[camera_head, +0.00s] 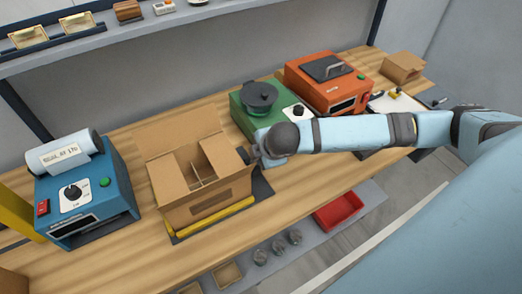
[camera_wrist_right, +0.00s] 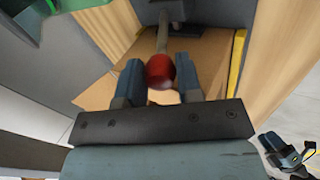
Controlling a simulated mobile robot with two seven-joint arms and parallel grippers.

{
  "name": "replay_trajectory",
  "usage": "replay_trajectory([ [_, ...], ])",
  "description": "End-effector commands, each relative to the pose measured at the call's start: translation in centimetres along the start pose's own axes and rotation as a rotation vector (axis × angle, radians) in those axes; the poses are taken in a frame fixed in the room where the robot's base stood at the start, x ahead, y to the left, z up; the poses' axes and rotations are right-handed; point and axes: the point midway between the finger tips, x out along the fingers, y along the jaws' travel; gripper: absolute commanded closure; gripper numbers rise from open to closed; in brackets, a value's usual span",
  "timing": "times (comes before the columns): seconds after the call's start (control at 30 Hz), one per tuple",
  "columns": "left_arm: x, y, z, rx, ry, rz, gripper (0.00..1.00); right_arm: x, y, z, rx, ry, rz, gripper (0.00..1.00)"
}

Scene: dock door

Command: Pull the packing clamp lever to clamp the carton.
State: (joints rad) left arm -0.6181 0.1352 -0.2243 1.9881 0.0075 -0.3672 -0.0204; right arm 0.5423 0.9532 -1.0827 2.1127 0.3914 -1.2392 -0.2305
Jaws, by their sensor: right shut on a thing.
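An open brown carton (camera_head: 205,195) with inner dividers stands upright on a dark clamp base (camera_head: 262,186), with a yellow bar (camera_head: 212,217) along its front. My right gripper (camera_head: 247,157) is at the carton's right side. In the right wrist view (camera_wrist_right: 159,82) its two fingers are shut around the red knob (camera_wrist_right: 159,68) of the clamp lever. The lever's pale rod (camera_wrist_right: 162,38) runs from the knob to a dark block (camera_wrist_right: 168,11) by the carton. In the head view my gripper hides the lever.
A blue label machine (camera_head: 92,190) stands left of the carton. A green scale-like device (camera_head: 240,122) and an orange machine (camera_head: 325,85) stand behind and right of it. A red bin (camera_head: 338,212) is on the lower shelf. Bench wood is clear in front of the right machines.

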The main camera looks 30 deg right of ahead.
Motion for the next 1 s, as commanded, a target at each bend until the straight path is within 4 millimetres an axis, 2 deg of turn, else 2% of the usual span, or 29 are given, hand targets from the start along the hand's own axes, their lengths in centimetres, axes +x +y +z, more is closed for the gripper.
replay_trajectory([
  [0.03, 0.0, 0.0, 0.1, 0.000, 0.000, 0.000, 0.57, 0.2, -0.8, 0.0, -0.002, -0.003, -0.017, 1.00],
  [0.17, 0.0, 0.0, 0.1, -0.001, -0.001, 0.000, 0.57, 0.3, -0.9, 0.1, -0.003, -0.003, -0.020, 1.00],
  [0.2, 0.0, 0.0, 0.1, -0.001, -0.001, 0.000, 0.57, 0.3, -0.9, 0.1, -0.003, -0.003, -0.020, 0.58],
  [0.27, 0.0, 0.0, 0.1, -0.001, -0.001, 0.000, 0.57, 0.3, -0.9, 0.1, -0.003, -0.003, -0.019, 0.44],
  [0.3, 0.0, 0.0, 0.1, -0.001, -0.001, 0.000, 0.57, 0.3, -0.8, 0.1, -0.003, -0.003, -0.018, 0.42],
  [0.53, 0.0, 0.1, 0.1, -0.001, -0.002, 0.001, 0.57, 0.1, -0.5, 0.0, -0.002, -0.002, -0.012, 0.42],
  [0.67, 0.0, 0.1, 0.1, -0.002, -0.002, 0.001, 0.57, -0.6, -0.4, 0.0, -0.002, 0.000, -0.009, 0.42],
  [0.77, 0.1, 0.1, 0.3, -0.002, -0.002, 0.002, 0.57, -2.1, -0.4, 0.1, -0.002, 0.000, -0.007, 0.42],
  [1.0, 0.3, 0.2, 0.6, -0.003, -0.003, 0.005, 0.57, -7.6, -0.4, 0.0, -0.002, 0.001, -0.008, 0.42],
])
